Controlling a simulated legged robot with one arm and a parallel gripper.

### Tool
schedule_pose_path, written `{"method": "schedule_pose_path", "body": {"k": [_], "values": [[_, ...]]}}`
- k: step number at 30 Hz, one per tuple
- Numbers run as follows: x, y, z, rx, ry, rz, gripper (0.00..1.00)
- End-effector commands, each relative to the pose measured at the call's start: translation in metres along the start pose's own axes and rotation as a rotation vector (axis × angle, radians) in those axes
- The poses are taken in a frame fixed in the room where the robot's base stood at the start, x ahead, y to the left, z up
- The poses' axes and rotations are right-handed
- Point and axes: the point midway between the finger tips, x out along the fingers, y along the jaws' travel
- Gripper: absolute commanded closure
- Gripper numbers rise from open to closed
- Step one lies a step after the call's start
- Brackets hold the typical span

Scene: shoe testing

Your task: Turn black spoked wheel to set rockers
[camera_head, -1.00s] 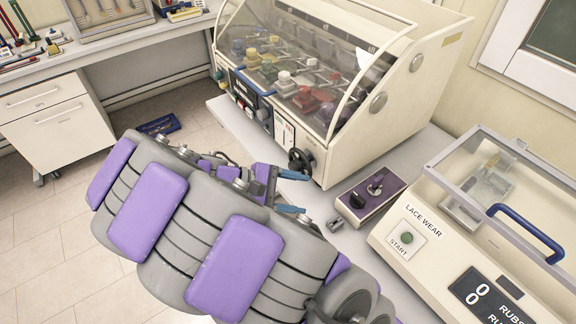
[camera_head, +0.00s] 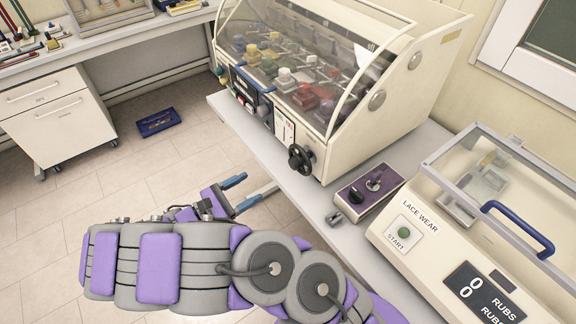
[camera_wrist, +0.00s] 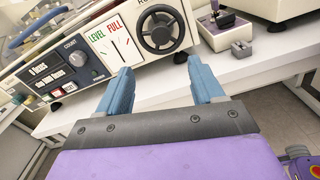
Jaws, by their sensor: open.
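The black spoked wheel (camera_head: 300,158) is on the front face of the cream tester with the clear hood (camera_head: 300,45), at its right end. In the wrist view the wheel (camera_wrist: 161,30) shows above the gap between my fingertips. My gripper (camera_head: 250,190) is open and empty, in front of and below the wheel, apart from it. In the wrist view its two blue fingers (camera_wrist: 157,80) point up toward the panel. The rockers cannot be told apart clearly under the hood, where several coloured blocks show. A LEVEL/FULL gauge (camera_wrist: 108,42) is left of the wheel.
A purple box with a black knob and lever (camera_head: 370,190) stands right of the tester on the bench (camera_head: 330,225). The LACE WEAR machine (camera_head: 450,250) is further right. Open floor (camera_head: 140,190) lies left of the bench, with a blue tray (camera_head: 158,122) on it.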

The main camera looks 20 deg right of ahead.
Motion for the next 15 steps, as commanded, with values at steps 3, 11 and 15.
{"method": "schedule_pose_path", "body": {"k": [3, 11, 15], "values": [[0.026, -0.001, 0.000, 0.000, -0.006, -0.005, 0.33], [0.076, -0.001, 0.000, 0.002, -0.004, -0.004, 0.33], [0.102, -0.001, -0.001, 0.001, -0.005, -0.004, 0.33]]}}
